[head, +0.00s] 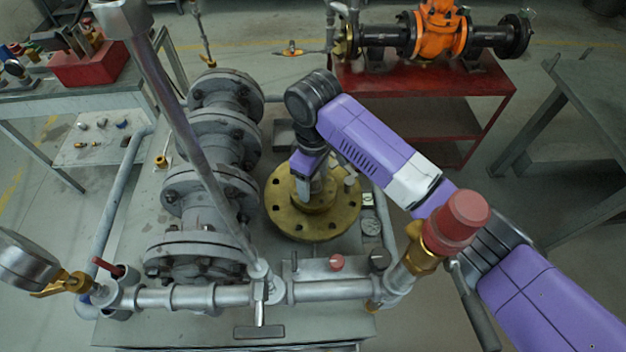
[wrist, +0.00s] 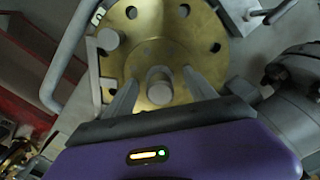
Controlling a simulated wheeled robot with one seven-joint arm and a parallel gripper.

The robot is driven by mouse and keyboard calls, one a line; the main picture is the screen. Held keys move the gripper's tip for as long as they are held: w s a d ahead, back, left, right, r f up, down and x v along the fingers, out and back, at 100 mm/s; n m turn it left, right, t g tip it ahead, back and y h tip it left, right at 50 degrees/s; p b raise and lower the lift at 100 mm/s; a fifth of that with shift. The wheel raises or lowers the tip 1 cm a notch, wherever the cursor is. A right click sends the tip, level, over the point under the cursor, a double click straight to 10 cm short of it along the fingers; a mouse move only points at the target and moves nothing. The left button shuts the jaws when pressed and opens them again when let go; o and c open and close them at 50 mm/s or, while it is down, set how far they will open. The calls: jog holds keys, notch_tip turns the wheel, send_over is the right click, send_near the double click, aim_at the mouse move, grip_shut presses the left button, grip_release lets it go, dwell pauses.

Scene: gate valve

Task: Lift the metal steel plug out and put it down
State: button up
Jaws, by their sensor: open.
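The metal steel plug (wrist: 159,86) is a grey round-topped peg at the middle of a round brass flange (wrist: 150,22). In the head view the brass flange (head: 287,219) lies flat on the bench, its rim ringed with bolt holes. My gripper (wrist: 160,80) is open, with one finger on each side of the plug and a visible gap to it in the wrist view. In the head view my gripper (head: 316,190) points down over the middle of the flange. There the fingers and wrist mostly hide the plug.
A shorter grey peg (wrist: 108,40) stands near the flange's rim. Grey bolted valve bodies (head: 205,190) stand left of the flange. A steel pipe (head: 195,297) with a red-capped fitting (head: 455,222) runs in front. A red table (head: 430,82) is behind.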

grip_shut()
jog(key=shift+r, duration=0.1)
dwell(0.3)
notch_tip(320, 180, up, 24)
jog(key=p, duration=0.6)
dwell(1.0)
jog(key=shift+r+p, duration=0.2)
jog(key=shift+p, duration=0.2)
